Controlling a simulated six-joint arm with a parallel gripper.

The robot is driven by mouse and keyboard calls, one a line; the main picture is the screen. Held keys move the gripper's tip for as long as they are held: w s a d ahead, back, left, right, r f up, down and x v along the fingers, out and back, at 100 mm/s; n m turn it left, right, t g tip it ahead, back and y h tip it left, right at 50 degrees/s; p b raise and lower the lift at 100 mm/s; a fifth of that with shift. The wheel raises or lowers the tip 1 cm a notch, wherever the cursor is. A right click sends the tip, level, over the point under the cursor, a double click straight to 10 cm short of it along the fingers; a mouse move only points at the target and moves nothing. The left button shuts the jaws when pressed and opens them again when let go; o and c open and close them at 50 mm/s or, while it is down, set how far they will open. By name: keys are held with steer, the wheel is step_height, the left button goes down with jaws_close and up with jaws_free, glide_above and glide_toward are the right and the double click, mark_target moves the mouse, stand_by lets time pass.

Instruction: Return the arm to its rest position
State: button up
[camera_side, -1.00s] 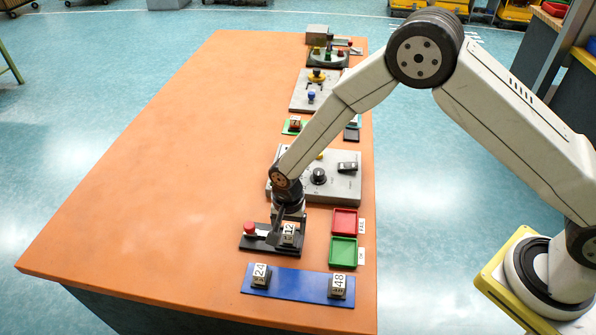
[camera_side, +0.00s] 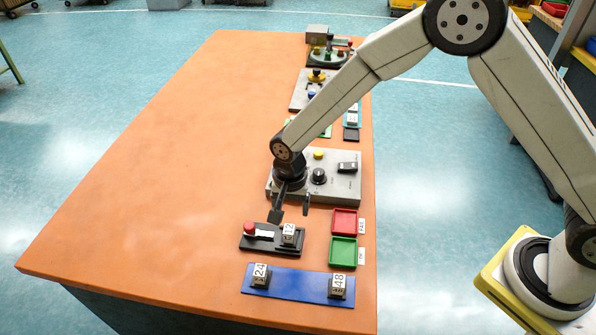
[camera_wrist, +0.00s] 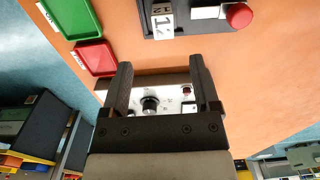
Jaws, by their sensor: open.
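My gripper (camera_side: 290,208) hangs above the orange table (camera_side: 180,170), open and empty, its fingers pointing down. In the side view it is in front of the grey control panel (camera_side: 345,190) and above and behind the black gate base (camera_side: 262,241). The wrist view shows both fingers spread wide (camera_wrist: 159,82), with nothing between them but the panel behind. The block marked 12 (camera_side: 289,233) sits on the right end of the gate base, beside the red knob (camera_side: 249,229). Both also show at the top of the wrist view, the block (camera_wrist: 162,20) and the knob (camera_wrist: 239,15).
A red tray (camera_side: 345,222) and a green tray (camera_side: 343,251) lie right of the gate base. A blue plate (camera_side: 300,287) with blocks marked 24 and 48 lies in front. More panels stand farther back. The left side of the table is clear.

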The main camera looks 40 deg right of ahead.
steer(key=s+d+r+n+t, duration=0.1)
steer(key=s+d+r+n, duration=0.3)
steer(key=s+d, duration=0.3)
steer(key=s+d+r+n+t, duration=0.1)
steer(key=s+d+r+n, duration=0.3)
steer(key=s+d+r, duration=0.3)
steer(key=s+d, duration=0.1)
steer(key=d, duration=0.3)
steer(key=shift+r+n+t, duration=0.3)
steer(key=shift+n, duration=0.1)
steer(key=shift+w, duration=0.2)
steer(key=shift+c, duration=0.2)
